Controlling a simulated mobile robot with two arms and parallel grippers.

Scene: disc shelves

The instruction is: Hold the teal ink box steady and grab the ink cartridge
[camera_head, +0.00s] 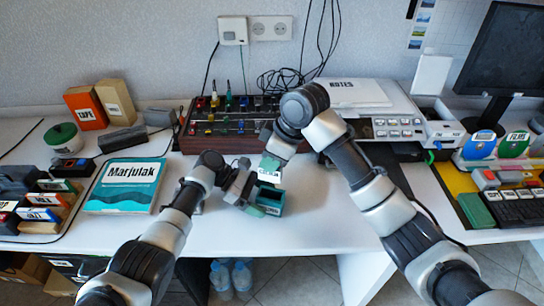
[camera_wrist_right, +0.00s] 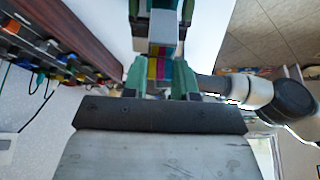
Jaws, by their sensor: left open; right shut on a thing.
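The teal ink box (camera_head: 271,199) stands on the white table in the head view, with a dark open top. My left gripper (camera_head: 249,190) is open at the left side of the box; one finger overlaps its front-left edge, and I cannot tell whether it touches. My right gripper (camera_head: 271,168) is above the box, pointing down, and is shut on the ink cartridge. In the right wrist view, the cartridge (camera_wrist_right: 160,66) shows coloured stripes between the green fingers of that gripper (camera_wrist_right: 160,78). I cannot tell whether the cartridge's lower end is inside the box.
A teal Marjutak pack (camera_head: 124,186) lies to the left. A rack of small coloured items (camera_head: 232,122) stands behind the grippers. A white printer-like device (camera_head: 385,118) stands at the back right. The table front right of the box (camera_head: 320,215) is clear.

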